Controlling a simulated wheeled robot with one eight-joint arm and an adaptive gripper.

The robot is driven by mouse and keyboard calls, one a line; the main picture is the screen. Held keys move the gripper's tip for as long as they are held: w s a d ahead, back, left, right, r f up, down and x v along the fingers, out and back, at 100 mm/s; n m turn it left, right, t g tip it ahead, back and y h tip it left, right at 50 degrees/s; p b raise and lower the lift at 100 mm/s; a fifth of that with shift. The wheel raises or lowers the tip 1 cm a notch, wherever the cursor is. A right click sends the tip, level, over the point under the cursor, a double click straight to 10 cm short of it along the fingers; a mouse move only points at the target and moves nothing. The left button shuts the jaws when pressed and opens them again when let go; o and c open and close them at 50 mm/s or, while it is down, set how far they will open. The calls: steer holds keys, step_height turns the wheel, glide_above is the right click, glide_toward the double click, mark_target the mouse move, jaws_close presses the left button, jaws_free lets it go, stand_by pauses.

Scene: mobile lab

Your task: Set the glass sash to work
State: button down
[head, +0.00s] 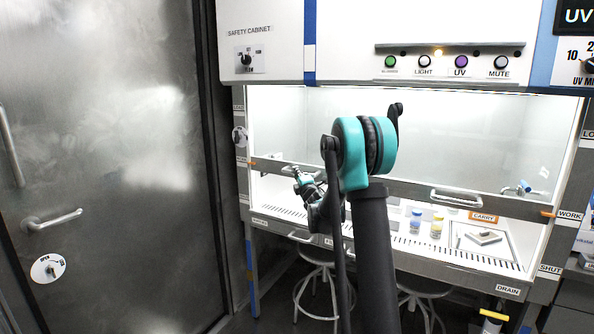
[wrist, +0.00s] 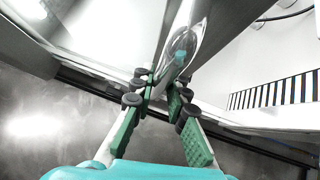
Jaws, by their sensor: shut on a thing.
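The glass sash (head: 440,139) of the safety cabinet shows in the head view, with a grey lower rail (head: 405,188) across the opening. The rail's right end has an orange mark (head: 548,213), about level with the WORK label (head: 570,216) and above the SHUT label (head: 550,268). The rail carries a right handle (head: 456,198) and a left handle (head: 301,169). My gripper (head: 306,184) is at the left handle, partly hidden by my arm. In the wrist view my gripper (wrist: 165,92) is shut on the shiny metal handle (wrist: 181,47), between its green pads.
Inside the lit cabinet are bottles (head: 437,226), a tray (head: 484,238) and an orange CARRY label (head: 483,217). Stools (head: 318,285) stand below. A frosted door (head: 110,130) is at the left. Buttons (head: 461,62) line the panel above.

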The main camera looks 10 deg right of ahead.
steer(key=c, duration=1.5)
jaws_free()
steer(key=shift+s, duration=0.1)
steer(key=v, duration=1.2)
steer(key=shift+r, duration=0.1)
